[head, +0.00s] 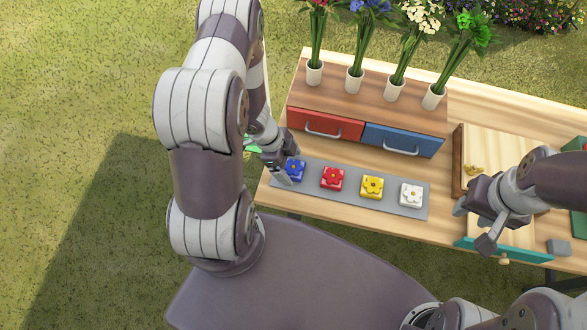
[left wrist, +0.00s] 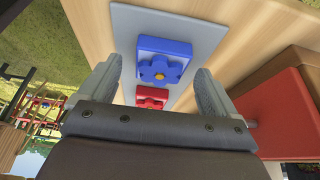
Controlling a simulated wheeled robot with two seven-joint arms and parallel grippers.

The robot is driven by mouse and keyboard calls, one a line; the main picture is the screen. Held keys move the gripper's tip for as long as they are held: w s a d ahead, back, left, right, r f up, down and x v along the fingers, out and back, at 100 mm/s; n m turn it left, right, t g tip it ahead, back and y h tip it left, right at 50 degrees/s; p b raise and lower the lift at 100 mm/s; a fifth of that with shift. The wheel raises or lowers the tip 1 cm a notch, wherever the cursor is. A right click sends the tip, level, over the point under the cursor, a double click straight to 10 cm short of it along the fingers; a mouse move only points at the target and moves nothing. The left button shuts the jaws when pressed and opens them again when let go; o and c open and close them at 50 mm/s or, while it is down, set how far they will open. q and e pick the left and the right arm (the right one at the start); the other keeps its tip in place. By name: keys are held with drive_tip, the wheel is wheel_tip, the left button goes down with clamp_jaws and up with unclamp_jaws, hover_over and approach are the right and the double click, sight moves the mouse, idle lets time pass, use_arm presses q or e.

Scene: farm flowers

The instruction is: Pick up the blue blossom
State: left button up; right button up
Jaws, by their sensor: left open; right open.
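The blue blossom (head: 294,170) is a square blue block with a flower face and yellow centre. It is the leftmost block on the grey strip (head: 408,208). My left gripper (head: 284,166) is at this block, with its fingers apart. In the left wrist view the blue blossom (left wrist: 164,62) lies ahead between the two open fingers of my left gripper (left wrist: 158,85); I cannot tell whether they touch it. My right gripper (head: 474,228) is open and empty over the right part of the table, away from the blossom.
Red (head: 333,177), yellow (head: 372,187) and white (head: 411,194) blossom blocks share the strip. Behind it stands a cabinet with a red drawer (head: 325,124) and a blue drawer (head: 400,140), topped by flower vases (head: 355,80). A wooden tray (head: 458,165) is at right.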

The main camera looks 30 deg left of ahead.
use_arm(q)
drive_tip(key=shift+s+d+f, duration=0.1)
drive_tip(key=shift+d+f, duration=0.15)
drive_tip(key=shift+f, duration=0.35)
drive_tip(key=shift+w, duration=0.25)
drive_tip(key=c, duration=1.1)
drive_tip(key=shift+s, duration=0.1)
drive_tip(key=shift+c, duration=0.2)
